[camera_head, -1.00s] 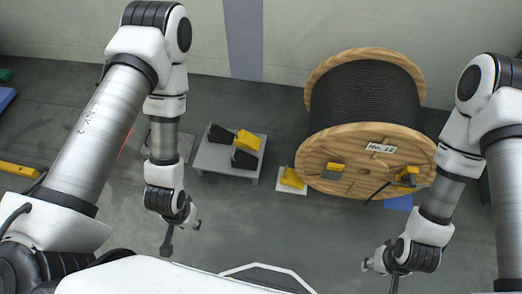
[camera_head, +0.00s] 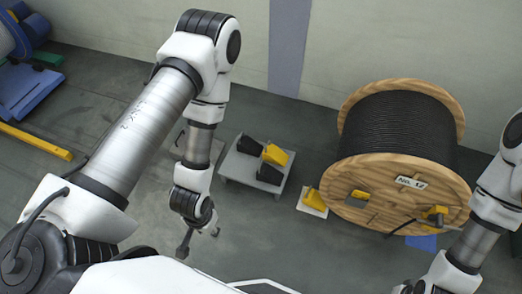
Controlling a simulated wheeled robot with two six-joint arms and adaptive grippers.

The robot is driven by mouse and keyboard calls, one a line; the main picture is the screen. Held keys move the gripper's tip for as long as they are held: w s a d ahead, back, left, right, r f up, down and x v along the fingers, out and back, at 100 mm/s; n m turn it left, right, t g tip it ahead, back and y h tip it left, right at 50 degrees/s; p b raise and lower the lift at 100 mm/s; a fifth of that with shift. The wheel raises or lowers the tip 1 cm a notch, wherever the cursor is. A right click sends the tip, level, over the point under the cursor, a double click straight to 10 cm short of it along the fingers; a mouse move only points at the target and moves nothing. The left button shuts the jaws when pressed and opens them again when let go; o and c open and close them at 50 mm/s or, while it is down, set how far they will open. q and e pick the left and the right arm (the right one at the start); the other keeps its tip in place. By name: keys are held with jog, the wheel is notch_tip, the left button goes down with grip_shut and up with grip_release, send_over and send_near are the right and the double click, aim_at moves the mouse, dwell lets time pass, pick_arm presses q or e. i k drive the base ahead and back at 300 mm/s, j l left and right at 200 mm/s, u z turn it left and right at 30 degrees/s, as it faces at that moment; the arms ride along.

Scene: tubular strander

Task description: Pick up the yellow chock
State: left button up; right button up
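One yellow chock (camera_head: 275,155) lies among black chocks on a low grey platform (camera_head: 239,164), left of the cable drum. Another yellow chock (camera_head: 315,199) sits on a white plate (camera_head: 309,211) on the floor, against the drum's front left side. My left gripper (camera_head: 200,241) hangs over the floor in front of the grey platform. Its two fingers are spread apart with nothing between them, and it is clear of both yellow chocks. My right gripper is mostly cut off at the bottom edge, right of centre, so its fingers cannot be made out.
A large wooden drum (camera_head: 391,196) of black cable stands at the right, with yellow parts on its front flange. A blue patch (camera_head: 422,242) lies beside it. Blue equipment (camera_head: 27,93) and a yellow bar (camera_head: 36,141) are at the left. The floor in front is mostly open.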

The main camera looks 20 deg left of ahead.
aim_at(272, 152)
jog(key=i+j+z, duration=0.15)
jog(key=j+z, duration=0.35)
jog(key=j, duration=0.25)
jog(key=j+z, duration=0.45)
jog(key=j, duration=0.35)
